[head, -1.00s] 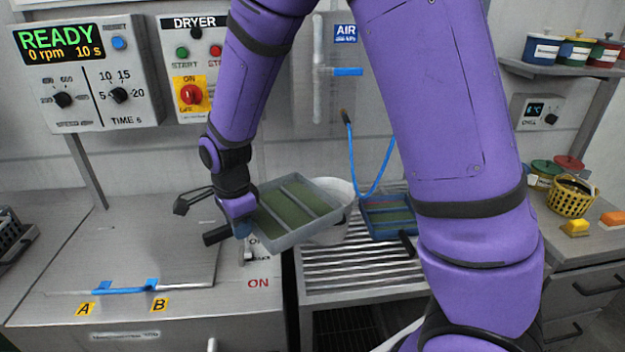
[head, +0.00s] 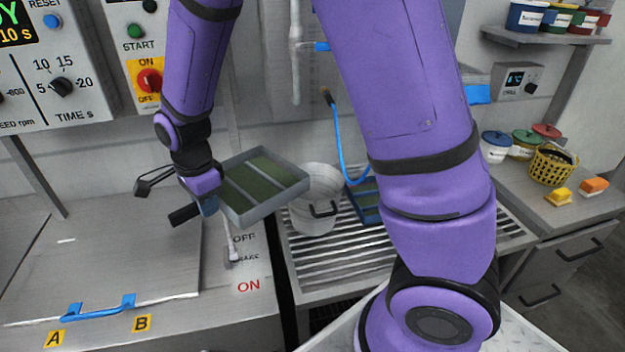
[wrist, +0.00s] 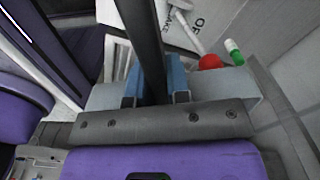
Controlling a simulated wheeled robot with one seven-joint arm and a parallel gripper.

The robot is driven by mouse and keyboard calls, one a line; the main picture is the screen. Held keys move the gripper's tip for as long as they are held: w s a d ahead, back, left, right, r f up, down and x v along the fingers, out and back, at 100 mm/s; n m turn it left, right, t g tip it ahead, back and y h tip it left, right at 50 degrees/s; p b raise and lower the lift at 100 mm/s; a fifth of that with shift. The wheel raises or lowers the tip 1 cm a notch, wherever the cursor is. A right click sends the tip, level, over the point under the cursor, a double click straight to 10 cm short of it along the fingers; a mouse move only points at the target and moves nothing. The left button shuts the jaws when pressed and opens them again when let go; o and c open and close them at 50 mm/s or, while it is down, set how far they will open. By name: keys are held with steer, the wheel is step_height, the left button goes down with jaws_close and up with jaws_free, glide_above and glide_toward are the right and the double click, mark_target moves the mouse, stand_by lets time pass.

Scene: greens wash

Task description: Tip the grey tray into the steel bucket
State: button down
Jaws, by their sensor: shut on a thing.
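My gripper (head: 207,203) is shut on the dark handle (head: 184,214) of the grey tray (head: 282,199). In the wrist view the blue fingers of my gripper (wrist: 156,80) close on both sides of the dark handle (wrist: 146,40). The tray has green contents in several strips and is held up in the air, somewhat tilted in the head view. The steel bucket (head: 314,216) stands on the slatted drainer behind and right of the tray. Its left part is hidden by the tray; its handle faces front.
A blue tray (head: 363,200) lies on the slatted drainer (head: 335,262) right of the bucket, partly hidden by my arm. A blue air hose (head: 341,140) hangs behind. The dryer lid with its blue handle (head: 100,310) is at left. A yellow basket (head: 550,166) stands on the right counter.

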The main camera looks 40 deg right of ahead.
mark_target(227, 202)
steer(key=shift+d, duration=0.15)
steer(key=shift+w+d+r+y, duration=0.1)
steer(key=shift+d+r+y, duration=0.15)
steer(key=shift+d+y, duration=0.25)
steer(key=shift+w+d+r+y, duration=0.1)
steer(key=shift+d+r+y, duration=0.1)
steer(key=shift+d+y, duration=0.3)
steer(key=shift+w+d+r+y, duration=0.1)
steer(key=shift+d+r+y, duration=0.15)
steer(key=shift+d+y, duration=0.8)
steer(key=shift+w+d+r+g+y, duration=0.15)
steer(key=shift+d+r+g+y, duration=0.3)
steer(key=shift+d+r, duration=0.6)
steer(key=d+r, duration=0.1)
steer(key=d+r+y, duration=0.2)
steer(key=shift+w+d+r+p, duration=0.25)
steer(key=shift+p, duration=0.05)
steer(key=w+d+r+g+y+p, duration=0.1)
steer(key=d+r+y, duration=0.4)
steer(key=d, duration=0.5)
steer(key=shift+y, duration=1)
steer(key=shift+w+p, duration=0.1)
steer(key=shift+p, duration=0.45)
